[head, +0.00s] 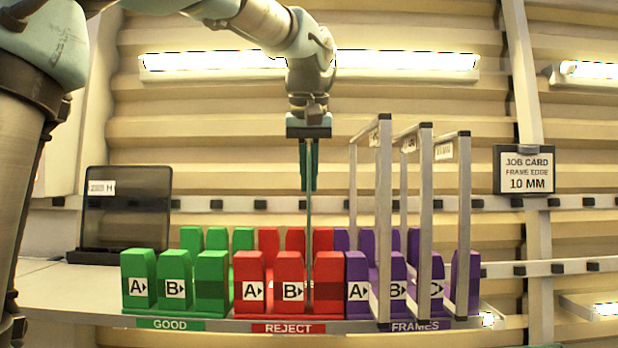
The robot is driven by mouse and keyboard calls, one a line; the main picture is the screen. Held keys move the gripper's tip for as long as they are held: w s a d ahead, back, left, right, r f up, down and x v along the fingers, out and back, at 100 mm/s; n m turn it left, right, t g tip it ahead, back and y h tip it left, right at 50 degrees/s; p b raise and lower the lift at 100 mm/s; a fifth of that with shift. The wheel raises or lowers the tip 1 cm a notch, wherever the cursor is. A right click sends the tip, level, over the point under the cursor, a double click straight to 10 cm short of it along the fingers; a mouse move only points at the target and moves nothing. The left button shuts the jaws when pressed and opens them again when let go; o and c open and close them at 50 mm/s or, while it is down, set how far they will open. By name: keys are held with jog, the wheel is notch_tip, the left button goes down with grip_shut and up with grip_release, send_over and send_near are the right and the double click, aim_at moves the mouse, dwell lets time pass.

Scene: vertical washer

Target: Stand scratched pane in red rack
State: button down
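A thin pane (309,225) is seen edge-on, upright, hanging from my gripper (309,180). The teal fingers appear closed on its upper part, one on each side. Its lower edge reaches down into the red rack (250,315), labelled REJECT, in the gap between the block marked B and the unmarked block to its right. I cannot tell whether it rests on the rack's floor. No scratch can be made out because only the edge faces the camera.
A green rack (160,310) labelled GOOD stands to the left. A purple rack (470,290) labelled FRAMES, to the right, holds tall metal frames (384,220) close by. A dark pane (125,215) marked H stands at far left. A job card (525,170) reads 10 MM.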

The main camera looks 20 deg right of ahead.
jog(key=shift+f, duration=0.15)
jog(key=c, duration=0.9)
grip_release()
jog(key=shift+f, duration=0.1)
jog(key=v, duration=1.1)
jog(key=shift+b, duration=0.3)
